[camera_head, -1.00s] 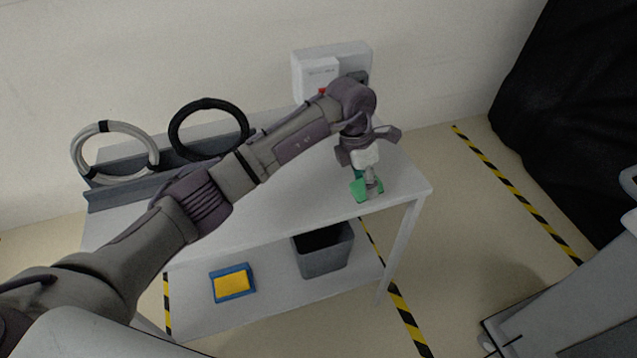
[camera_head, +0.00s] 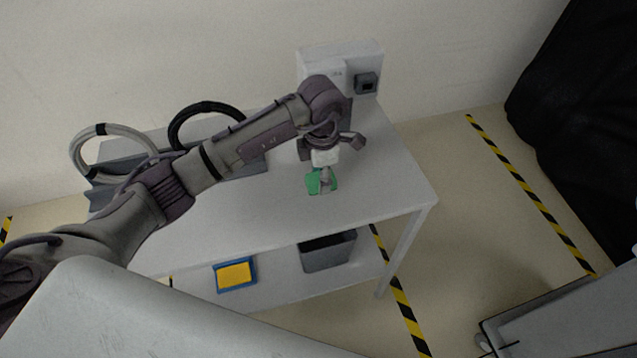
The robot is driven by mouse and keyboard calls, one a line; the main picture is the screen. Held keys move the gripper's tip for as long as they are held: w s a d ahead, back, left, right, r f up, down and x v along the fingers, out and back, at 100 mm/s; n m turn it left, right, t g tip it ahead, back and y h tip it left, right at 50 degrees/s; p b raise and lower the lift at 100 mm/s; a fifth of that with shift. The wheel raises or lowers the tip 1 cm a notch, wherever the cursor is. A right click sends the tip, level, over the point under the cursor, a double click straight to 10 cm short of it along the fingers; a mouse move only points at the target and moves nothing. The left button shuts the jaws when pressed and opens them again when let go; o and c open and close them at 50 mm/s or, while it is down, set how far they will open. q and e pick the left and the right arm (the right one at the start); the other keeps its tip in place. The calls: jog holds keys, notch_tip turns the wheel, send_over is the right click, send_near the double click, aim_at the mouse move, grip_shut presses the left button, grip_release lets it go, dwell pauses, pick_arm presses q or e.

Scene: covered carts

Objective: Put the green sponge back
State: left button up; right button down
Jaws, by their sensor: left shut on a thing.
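The green sponge (camera_head: 314,184) is between the fingers of my left gripper (camera_head: 323,184), which is shut on it. The gripper points down over the right half of the cart's white top (camera_head: 250,215). I cannot tell whether the sponge touches the top. On the lower shelf sits a blue tray (camera_head: 220,284) with a yellow sponge (camera_head: 235,275) in it. A grey bin (camera_head: 328,254) stands on the same shelf to the right, its inside mostly hidden by the top. My right gripper is not in view.
A grey hose (camera_head: 76,147) and a black hose (camera_head: 208,104) stand in a grey rack (camera_head: 105,193) at the cart's back left. A white wall box (camera_head: 350,58) is behind my arm. Striped floor tape (camera_head: 525,190) and a black cover (camera_head: 580,110) lie to the right.

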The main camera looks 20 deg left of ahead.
pick_arm(q)
jog(key=shift+s+a+f, duration=0.2)
jog(key=shift+s+f, duration=0.1)
jog(key=shift+s, duration=0.1)
notch_tip(320, 180, down, 3)
jog(key=shift+f+p, duration=0.15)
jog(key=shift+p, duration=0.4)
jog(key=shift+f, duration=0.25)
jog(key=o, duration=1)
jog(key=shift+o, duration=0.6)
jog(key=shift+w, duration=0.1)
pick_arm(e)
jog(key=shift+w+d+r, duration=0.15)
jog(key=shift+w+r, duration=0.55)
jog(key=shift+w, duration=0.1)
